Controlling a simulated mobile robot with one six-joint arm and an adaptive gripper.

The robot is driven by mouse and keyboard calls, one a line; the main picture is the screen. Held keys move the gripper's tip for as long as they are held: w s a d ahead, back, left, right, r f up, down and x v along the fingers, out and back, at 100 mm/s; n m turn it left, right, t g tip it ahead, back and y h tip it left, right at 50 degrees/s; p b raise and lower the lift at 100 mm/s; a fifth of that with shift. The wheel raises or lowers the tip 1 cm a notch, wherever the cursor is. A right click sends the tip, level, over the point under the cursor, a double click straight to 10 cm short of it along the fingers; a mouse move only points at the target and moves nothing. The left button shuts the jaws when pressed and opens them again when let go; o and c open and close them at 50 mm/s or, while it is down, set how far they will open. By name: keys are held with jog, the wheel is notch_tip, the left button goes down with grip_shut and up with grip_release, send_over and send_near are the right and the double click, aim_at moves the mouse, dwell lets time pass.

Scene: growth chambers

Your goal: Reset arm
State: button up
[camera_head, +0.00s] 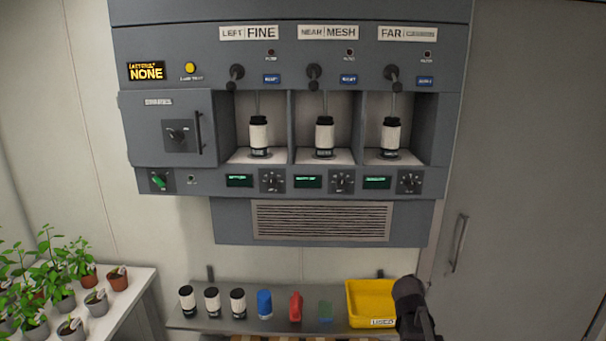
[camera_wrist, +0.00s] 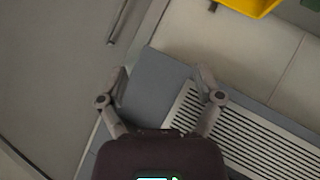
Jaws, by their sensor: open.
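My gripper (camera_wrist: 161,82) shows in the wrist view with its two fingers spread apart and nothing between them. Behind it are a grey panel and the vent grille (camera_wrist: 250,138), seen rotated. In the head view a dark part of my arm (camera_head: 411,302) stands at the lower right, in front of the right end of the yellow bin (camera_head: 372,293). My fingertips cannot be made out there.
A grey wall unit (camera_head: 325,220) has three bays, each holding a white bottle with black ends. The shelf (camera_head: 190,320) below carries several bottles, a blue one (camera_head: 264,303) and a red one (camera_head: 295,306) among them. Potted plants (camera_head: 65,290) stand on a table at left.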

jog(key=s+a+f+g+y+b, duration=0.6)
jog(key=s+a+f+g, duration=0.3)
jog(key=s+a+f, duration=0.7)
jog(key=s+a+b, duration=0.1)
jog(key=s, duration=0.3)
jog(key=shift+w, duration=0.1)
dwell(1.2)
